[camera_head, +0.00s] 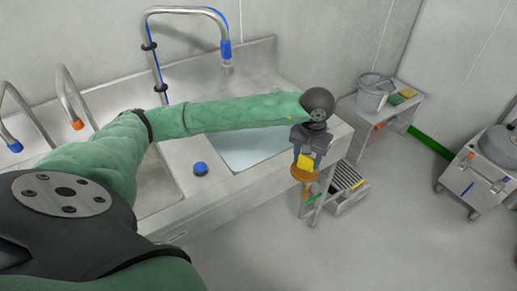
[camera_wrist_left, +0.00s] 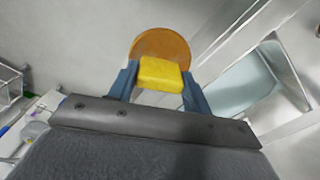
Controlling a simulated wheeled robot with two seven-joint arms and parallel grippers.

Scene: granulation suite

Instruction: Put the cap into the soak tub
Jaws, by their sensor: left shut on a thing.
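My left gripper (camera_head: 308,158) is shut on the cap, an orange disc with a yellow block on it. In the head view the cap (camera_head: 305,174) hangs under the gripper, out past the sink's right front corner. In the left wrist view the yellow block (camera_wrist_left: 161,74) sits between the two blue-grey fingers, with the orange disc (camera_wrist_left: 160,45) beyond it. The likely soak tub is the right basin with pale blue liquid (camera_head: 245,158); my arm crosses over it. It also shows at right in the left wrist view (camera_wrist_left: 240,88). My right gripper is not in view.
At right are a step stool (camera_head: 347,183), a side table with a bucket (camera_head: 374,95) and a wheeled steel unit (camera_head: 485,165). Open floor lies in front.

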